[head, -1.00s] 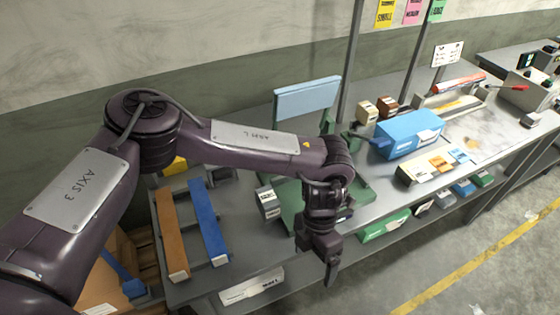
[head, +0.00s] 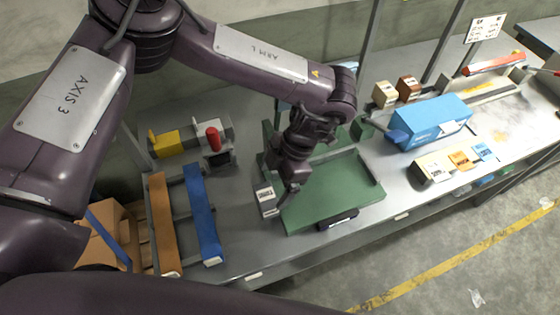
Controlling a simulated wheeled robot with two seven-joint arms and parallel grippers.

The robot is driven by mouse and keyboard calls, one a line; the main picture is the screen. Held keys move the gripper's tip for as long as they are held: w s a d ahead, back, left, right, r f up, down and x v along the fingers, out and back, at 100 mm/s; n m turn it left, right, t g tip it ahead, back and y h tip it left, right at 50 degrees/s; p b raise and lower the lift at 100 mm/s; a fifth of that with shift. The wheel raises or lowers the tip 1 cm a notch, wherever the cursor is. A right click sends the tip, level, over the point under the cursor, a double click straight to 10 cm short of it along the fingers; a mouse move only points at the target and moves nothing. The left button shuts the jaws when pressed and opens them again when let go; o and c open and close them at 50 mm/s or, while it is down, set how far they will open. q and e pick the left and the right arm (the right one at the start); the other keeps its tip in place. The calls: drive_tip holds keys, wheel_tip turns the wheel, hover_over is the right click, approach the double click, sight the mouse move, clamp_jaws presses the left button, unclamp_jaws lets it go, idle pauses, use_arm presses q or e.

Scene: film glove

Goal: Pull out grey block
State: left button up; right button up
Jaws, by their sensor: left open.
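The grey block (head: 267,205), with a pale labelled top, stands on the table against the left side of the green tray-like fixture (head: 335,190). My left gripper (head: 291,196) points down just right of the block, over the fixture's left edge. It is open, and no object shows between its fingers. The gap between fingers and block is too small to judge, and the arm hides part of the fixture behind. My right gripper is out of view.
Orange (head: 163,225) and blue (head: 203,215) bars lie on a rack at the left. A yellow block (head: 178,143) and a red knob (head: 213,138) are behind them. A blue box (head: 435,122) and small cartons (head: 436,167) stand to the right. A dark labelled piece (head: 338,219) sits at the fixture's front edge.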

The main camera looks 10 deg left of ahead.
sight(267, 196)
use_arm(q)
drive_tip(key=shift+s+a+f, duration=0.1)
drive_tip(key=shift+f, duration=0.05)
drive_tip(key=s+f+p, duration=0.1)
drive_tip(key=a+f+p, duration=0.1)
drive_tip(key=f, duration=0.1)
drive_tip(key=shift+s, duration=0.4)
drive_tip(key=shift+p+x, duration=0.45)
drive_tip(key=shift+x, duration=0.7)
drive_tip(key=shift+w+a+f, duration=0.15)
drive_tip(key=shift+a+f, duration=0.05)
drive_tip(key=shift+f, duration=0.55)
drive_tip(key=c, duration=1.1)
drive_tip(key=shift+c, duration=0.2)
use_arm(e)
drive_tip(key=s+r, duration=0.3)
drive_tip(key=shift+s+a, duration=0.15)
use_arm(q)
drive_tip(key=shift+r+p, duration=0.4)
drive_tip(key=shift+r, duration=0.15)
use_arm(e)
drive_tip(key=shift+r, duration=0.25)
